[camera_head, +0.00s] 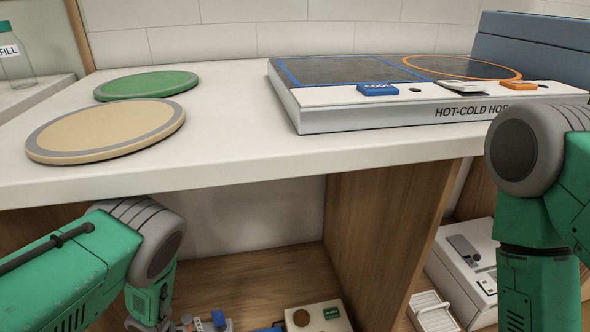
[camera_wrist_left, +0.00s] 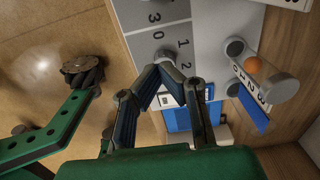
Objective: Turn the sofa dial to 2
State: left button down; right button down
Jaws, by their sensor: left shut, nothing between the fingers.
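In the left wrist view a grey panel (camera_wrist_left: 150,12) carries printed digits, with 0, 1, 2 and 3 readable. A small pale round part on it is mostly hidden behind my fingertips; I cannot tell if it is the sofa dial. My left gripper (camera_wrist_left: 162,68) is shut, its fingertips together and empty, in front of this panel. I cannot tell whether it touches. In the head view my left arm reaches below the counter and its fingers are out of sight. My right arm shows at the right, its gripper out of frame.
The counter (camera_head: 230,155) overhangs my left arm and holds a green disc (camera_head: 147,85), a tan disc (camera_head: 105,131) and a hot-cold unit (camera_head: 350,117). A wooden divider (camera_head: 380,230) stands below. An orange knob (camera_wrist_left: 253,66) sits beside another numbered strip (camera_wrist_left: 248,82).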

pick_arm(q)
jog(key=f, duration=0.2)
jog(key=f+b, duration=0.1)
jog(key=f, duration=0.1)
jog(key=shift+s+a+b, duration=0.1)
jog(key=shift+s+b, duration=0.1)
jog(key=shift+b, duration=0.1)
jog(key=shift+f, duration=1.15)
jog(key=shift+w+d, duration=0.1)
jog(key=shift+d, duration=0.25)
